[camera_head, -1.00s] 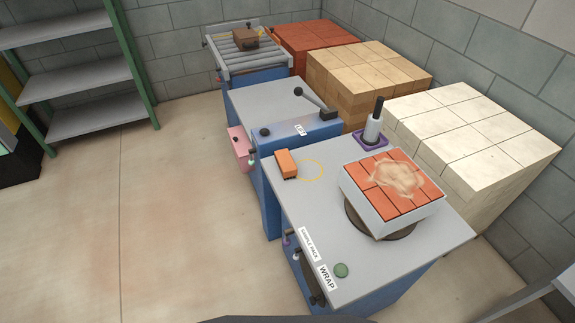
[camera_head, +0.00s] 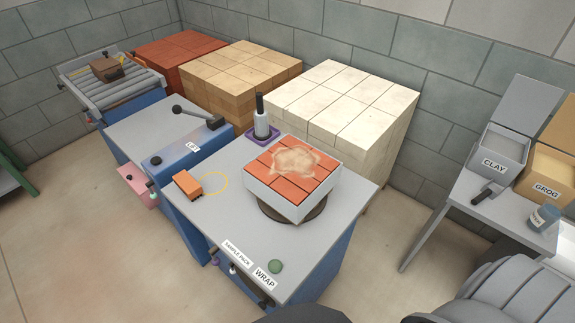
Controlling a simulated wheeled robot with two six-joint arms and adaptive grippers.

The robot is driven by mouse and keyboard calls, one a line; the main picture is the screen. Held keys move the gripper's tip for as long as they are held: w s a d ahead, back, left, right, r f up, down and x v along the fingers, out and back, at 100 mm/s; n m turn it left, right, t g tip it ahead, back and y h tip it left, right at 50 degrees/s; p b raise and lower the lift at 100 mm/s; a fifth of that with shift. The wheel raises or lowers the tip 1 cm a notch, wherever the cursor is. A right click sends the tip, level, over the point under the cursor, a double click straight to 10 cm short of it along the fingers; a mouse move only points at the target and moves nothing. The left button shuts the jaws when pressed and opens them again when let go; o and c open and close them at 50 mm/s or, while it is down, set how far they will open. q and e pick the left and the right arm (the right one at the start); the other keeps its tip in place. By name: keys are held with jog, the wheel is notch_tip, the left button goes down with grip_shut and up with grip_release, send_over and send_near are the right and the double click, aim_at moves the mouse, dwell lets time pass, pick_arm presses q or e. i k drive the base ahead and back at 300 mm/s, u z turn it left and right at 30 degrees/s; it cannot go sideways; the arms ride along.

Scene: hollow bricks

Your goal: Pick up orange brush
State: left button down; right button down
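The orange brush (camera_head: 188,183) is a small orange block with a darker lower edge. It lies on the grey top of the wrap table (camera_head: 225,220), near its left edge. Neither of my grippers shows in this view, and nothing touches the brush.
A pack of red bricks with pale dust on top (camera_head: 293,175) sits on a round turntable right of the brush. A white roll on a purple base (camera_head: 262,127) stands behind. A side table (camera_head: 468,205) with clay (camera_head: 497,150) and grog (camera_head: 551,170) bins is at right.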

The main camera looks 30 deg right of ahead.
aim_at(188, 185)
jog(key=u, duration=1.7)
jog(key=i, duration=1.5)
jog(key=z, duration=3.15)
jog(key=i, duration=0.5)
jog(key=z, duration=0.1)
